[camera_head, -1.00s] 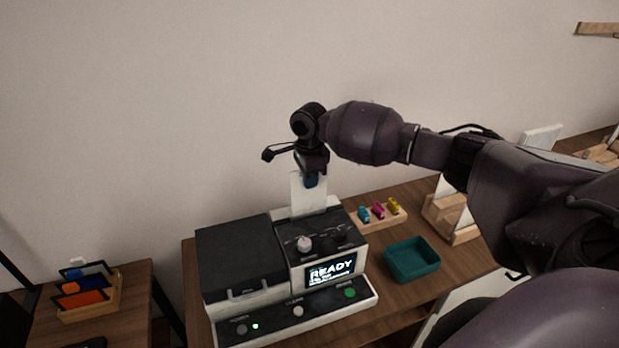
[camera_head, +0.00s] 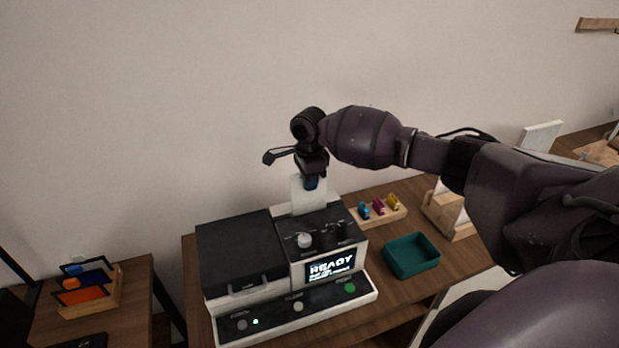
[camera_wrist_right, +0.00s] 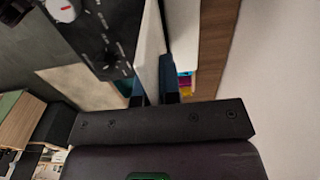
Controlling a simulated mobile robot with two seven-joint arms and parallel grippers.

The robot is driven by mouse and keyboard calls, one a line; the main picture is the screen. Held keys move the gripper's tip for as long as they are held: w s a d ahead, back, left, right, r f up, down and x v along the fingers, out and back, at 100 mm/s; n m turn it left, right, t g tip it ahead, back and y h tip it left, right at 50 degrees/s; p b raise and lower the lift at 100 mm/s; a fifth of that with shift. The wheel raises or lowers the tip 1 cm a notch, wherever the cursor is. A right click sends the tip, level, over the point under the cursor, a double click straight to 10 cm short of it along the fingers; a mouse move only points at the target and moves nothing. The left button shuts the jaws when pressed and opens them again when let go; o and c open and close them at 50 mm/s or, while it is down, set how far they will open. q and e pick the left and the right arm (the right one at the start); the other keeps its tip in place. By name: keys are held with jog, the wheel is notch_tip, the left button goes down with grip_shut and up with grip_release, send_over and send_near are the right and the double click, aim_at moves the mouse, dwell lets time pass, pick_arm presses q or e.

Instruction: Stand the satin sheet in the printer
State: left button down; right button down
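The white sheet (camera_head: 308,197) stands upright at the back of the black and white printer (camera_head: 243,252), behind its control panel. My right gripper (camera_head: 312,183) is above the printer, shut on the sheet's upper part. In the right wrist view the sheet (camera_wrist_right: 151,45) runs between the two dark blue fingers (camera_wrist_right: 153,92). Its lower edge meets the printer's rear top; how deep it sits in a slot cannot be told. The printer's display (camera_head: 331,267) reads READY. My left gripper is not in view.
A teal tray (camera_head: 411,268) and a wooden block with small coloured clips (camera_head: 379,211) are right of the printer. A wooden stand with white sheets (camera_head: 447,213) is farther right. A wooden holder with orange and blue pieces (camera_head: 117,296) sits on the left table.

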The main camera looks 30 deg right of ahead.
aim_at(309, 194)
jog(key=shift+f, duration=2.2)
jog(key=shift+f, duration=0.1)
jog(key=c, duration=1.2)
grip_release()
jog(key=shift+c, duration=0.2)
jog(key=shift+r, duration=4.5)
